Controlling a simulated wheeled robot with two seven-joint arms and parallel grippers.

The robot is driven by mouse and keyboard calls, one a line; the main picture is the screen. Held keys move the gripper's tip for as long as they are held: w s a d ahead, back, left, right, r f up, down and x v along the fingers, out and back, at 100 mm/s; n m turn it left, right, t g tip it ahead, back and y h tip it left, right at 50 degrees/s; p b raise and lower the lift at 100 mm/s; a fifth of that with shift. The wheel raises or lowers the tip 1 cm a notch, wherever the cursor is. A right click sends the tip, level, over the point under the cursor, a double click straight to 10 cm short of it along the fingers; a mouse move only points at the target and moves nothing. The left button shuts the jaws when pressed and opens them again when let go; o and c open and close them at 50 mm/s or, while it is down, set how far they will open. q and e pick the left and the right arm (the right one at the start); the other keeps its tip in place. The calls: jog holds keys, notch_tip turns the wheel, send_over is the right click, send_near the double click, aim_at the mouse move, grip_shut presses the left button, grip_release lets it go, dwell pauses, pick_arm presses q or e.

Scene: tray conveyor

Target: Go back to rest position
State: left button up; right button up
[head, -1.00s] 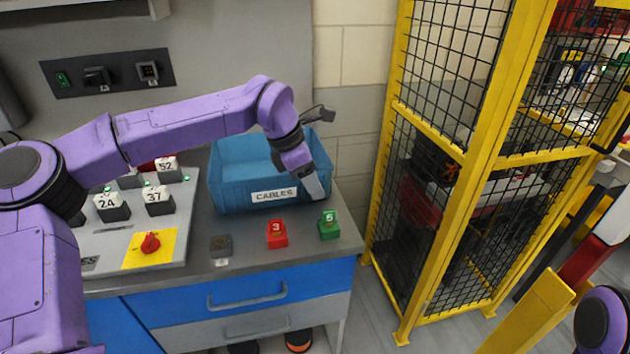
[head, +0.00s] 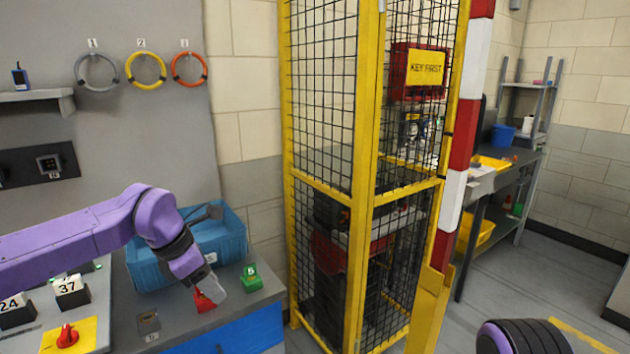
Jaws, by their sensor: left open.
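My left arm (head: 90,240) is purple and reaches in from the left over the bench. My left gripper (head: 214,288) points down in front of the blue bin, beside the red block (head: 202,302) in the picture, and partly covers it. Its fingers blur together; I see nothing held. A dark-ringed part of my right arm (head: 520,338) shows at the bottom right, but my right gripper is out of view.
The blue bin (head: 145,275) stands on the bench. A green block (head: 251,279) numbered 5 sits near the right edge. A panel with a red knob (head: 68,337) is at lower left. A yellow mesh cage (head: 365,200) stands right of the bench.

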pick_arm(q)
jog(key=s+a+f+m+t+y, duration=0.1)
jog(key=s+f+m+t+y, duration=0.2)
jog(key=f, duration=1)
jog(key=s+a+f+m+t+y, duration=0.1)
jog(key=s+a+f+m+y, duration=0.25)
jog(key=f, duration=0.85)
jog(key=s+a+f+m+g, duration=0.1)
jog(key=s+f+m, duration=0.3)
jog(key=s, duration=0.5)
jog(key=s+a+f+m+g, duration=0.1)
jog(key=s+f+m, duration=0.3)
jog(key=s, duration=0.6)
jog(key=s+a+f+m+g, duration=0.1)
jog(key=s+a+f+m, duration=0.2)
jog(key=s+f, duration=0.3)
jog(key=s+m, duration=0.1)
jog(key=s, duration=0.2)
jog(key=shift+s+a+f+y, duration=0.2)
jog(key=shift+s+y, duration=0.1)
jog(key=shift+y, duration=0.05)
